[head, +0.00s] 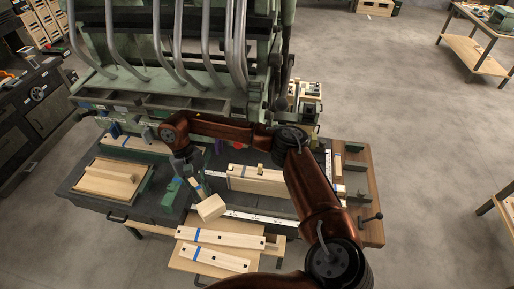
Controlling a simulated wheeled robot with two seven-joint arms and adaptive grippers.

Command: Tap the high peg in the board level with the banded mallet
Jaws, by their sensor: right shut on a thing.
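My right gripper (186,166) is shut on the handle of the banded mallet (210,207). The mallet has a pale wooden block head and a blue band on its handle. It is tilted, with its head toward the front of the bench. A pale wooden board assembly (258,184) lies to the right of the mallet, apart from it. My left gripper is not in view.
Two pale planks with blue bands (220,238) lie on a wooden surface in front. A tray with a wooden panel (88,190) stands at the left. A large green machine (190,88) with grey pipes rises behind. A wooden vise (370,220) is at the bench's right end.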

